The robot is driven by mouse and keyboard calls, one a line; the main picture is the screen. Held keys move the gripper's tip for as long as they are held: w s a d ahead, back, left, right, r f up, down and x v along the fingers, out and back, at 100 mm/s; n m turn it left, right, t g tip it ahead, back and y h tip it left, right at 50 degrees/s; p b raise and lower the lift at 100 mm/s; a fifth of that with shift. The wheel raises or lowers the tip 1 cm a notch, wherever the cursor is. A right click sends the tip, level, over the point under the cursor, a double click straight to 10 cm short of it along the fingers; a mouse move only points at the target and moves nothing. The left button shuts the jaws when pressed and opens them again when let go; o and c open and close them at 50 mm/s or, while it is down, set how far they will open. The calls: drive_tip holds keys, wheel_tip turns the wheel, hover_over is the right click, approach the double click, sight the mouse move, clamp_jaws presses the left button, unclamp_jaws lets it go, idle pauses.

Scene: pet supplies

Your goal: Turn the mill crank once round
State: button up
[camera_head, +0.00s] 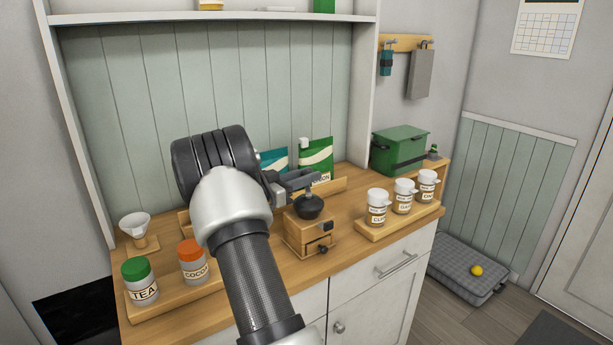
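The mill (309,236) is a small wooden box with a black domed top, standing upright on the wooden counter near its front edge. A dark knob (323,250) shows low on its front. My gripper (305,180) is just above the mill's dome, reaching in from the left, with its grey fingers pointing right. The crank cannot be made out apart from the dark gripper parts over the mill. Whether the fingers touch or hold the crank cannot be told from this view, and their opening is too small to judge.
Several labelled jars stand on wooden trays: a TEA jar (140,281) and an orange-lidded jar (193,262) at left, white jars (403,195) at right. Green and teal bags (316,160) stand behind the mill. A green box (399,149) is at back right.

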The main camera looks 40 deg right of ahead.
sight(307, 171)
drive_tip(key=o, duration=0.4)
drive_tip(key=shift+d+r, duration=0.1)
wheel_tip(307, 171, up, 10)
drive_tip(key=shift+p, duration=0.65)
